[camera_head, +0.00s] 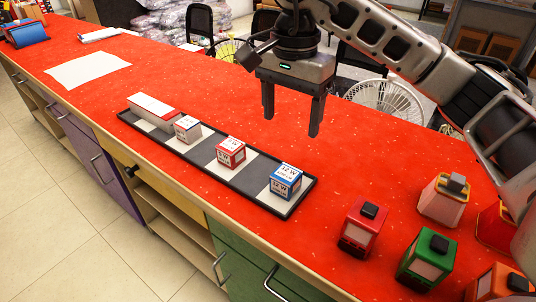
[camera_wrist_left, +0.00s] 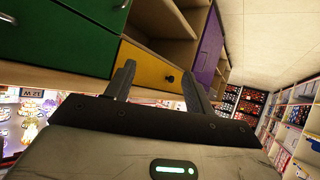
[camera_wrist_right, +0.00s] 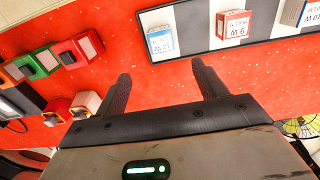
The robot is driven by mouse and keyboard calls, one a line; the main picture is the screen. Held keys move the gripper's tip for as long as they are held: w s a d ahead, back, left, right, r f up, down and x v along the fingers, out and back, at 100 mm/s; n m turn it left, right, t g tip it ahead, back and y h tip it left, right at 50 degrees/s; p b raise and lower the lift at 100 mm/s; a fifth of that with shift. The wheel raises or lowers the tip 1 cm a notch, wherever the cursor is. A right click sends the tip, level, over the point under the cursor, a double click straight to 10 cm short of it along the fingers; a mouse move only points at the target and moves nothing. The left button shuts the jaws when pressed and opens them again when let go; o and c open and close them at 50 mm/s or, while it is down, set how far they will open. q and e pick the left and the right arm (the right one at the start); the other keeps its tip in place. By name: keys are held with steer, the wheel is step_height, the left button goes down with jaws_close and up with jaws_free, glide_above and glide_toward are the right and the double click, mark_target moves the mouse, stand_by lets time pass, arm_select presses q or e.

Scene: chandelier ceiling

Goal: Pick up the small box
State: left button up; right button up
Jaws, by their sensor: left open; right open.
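On a dark tray with light patches (camera_head: 258,190) stand a long red-and-white box (camera_head: 153,110), a small white box with an orange-red edge (camera_head: 187,129), a red-and-white box (camera_head: 231,153) and a blue-and-white box (camera_head: 286,181). My right gripper (camera_head: 292,121) is open and empty above the counter, behind the tray. In the right wrist view, the blue box (camera_wrist_right: 161,41) and red box (camera_wrist_right: 231,27) lie beyond its fingers (camera_wrist_right: 161,75). My left gripper (camera_wrist_left: 158,80) is open and empty, facing cabinet fronts; it is out of the head view.
The red counter (camera_head: 190,85) has free room behind the tray. Several coloured lantern-like boxes, including a red one (camera_head: 362,228) and a green one (camera_head: 427,259), stand at the right. White paper (camera_head: 88,69) lies at the left. Drawers and shelves (camera_head: 155,205) line the front.

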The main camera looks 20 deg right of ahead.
glide_toward(288, 172)
steer(key=f, duration=0.5)
steer(key=shift+s+a+f, duration=0.1)
steer(key=shift+s+a, duration=0.15)
steer(key=shift+s, duration=0.1)
steer(key=shift+w+d+f+p, duration=0.1)
steer(key=shift+w+f, duration=0.05)
steer(key=shift+f, duration=0.85)
steer(key=shift+w+d+f+p, duration=0.1)
steer(key=shift+f+p, duration=0.05)
steer(key=shift+f, duration=0.8)
steer(key=shift+w+d+f+p, duration=0.1)
steer(key=shift+w+f, duration=0.05)
steer(key=shift+f, duration=0.85)
steer(key=c, duration=1.1)
